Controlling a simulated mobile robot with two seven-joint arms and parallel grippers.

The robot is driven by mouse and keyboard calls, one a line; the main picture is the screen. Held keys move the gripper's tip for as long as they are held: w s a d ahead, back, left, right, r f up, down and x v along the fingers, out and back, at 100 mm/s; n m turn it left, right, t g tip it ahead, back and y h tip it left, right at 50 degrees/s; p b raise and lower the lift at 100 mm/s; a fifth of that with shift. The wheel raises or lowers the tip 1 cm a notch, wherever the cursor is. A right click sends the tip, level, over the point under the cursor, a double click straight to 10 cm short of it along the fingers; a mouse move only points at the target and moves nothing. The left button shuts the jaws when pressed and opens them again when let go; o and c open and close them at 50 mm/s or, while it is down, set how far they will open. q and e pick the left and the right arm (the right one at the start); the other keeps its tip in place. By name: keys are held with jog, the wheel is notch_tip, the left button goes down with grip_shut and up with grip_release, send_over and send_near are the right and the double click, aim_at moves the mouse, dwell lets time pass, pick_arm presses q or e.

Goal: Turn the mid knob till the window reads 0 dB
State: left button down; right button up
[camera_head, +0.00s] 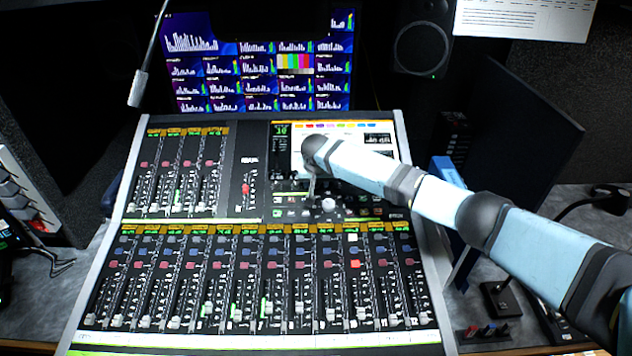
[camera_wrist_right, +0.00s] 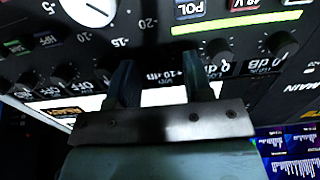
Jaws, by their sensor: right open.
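My right gripper (camera_head: 311,192) reaches in from the right over the upper right section of the mixing console (camera_head: 138,200). In the wrist view the right gripper (camera_wrist_right: 160,66) is open, its two fingers apart and close to the panel, with nothing seen held. A dark knob (camera_wrist_right: 218,50) sits just right of the fingers, and another dark knob (camera_wrist_right: 283,42) is farther right. A readout near the fingers looks like +10 dB (camera_wrist_right: 187,76); another farther right looks like 0 dB (camera_wrist_right: 257,65). I cannot tell which knob is the mid one. My left gripper is not in view.
A white dial (camera_wrist_right: 88,8) and smaller knobs lie left of the fingers in the wrist view. A pale round knob (camera_head: 328,204) and the faders lie below my gripper.

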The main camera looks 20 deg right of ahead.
jog(key=shift+w+f, duration=0.1)
jog(key=shift+f, duration=0.2)
grip_shut()
jog(key=shift+r+n+p, duration=0.15)
jog(key=shift+n+p, duration=0.7)
jog(key=shift+n, duration=0.15)
jog(key=n+p, duration=0.2)
jog(key=n, duration=0.1)
jog(key=n+p, duration=0.1)
jog(key=n, duration=0.2)
jog(key=shift+n, duration=0.4)
jog(key=shift+n+p, duration=0.5)
jog(key=shift+n, duration=1)
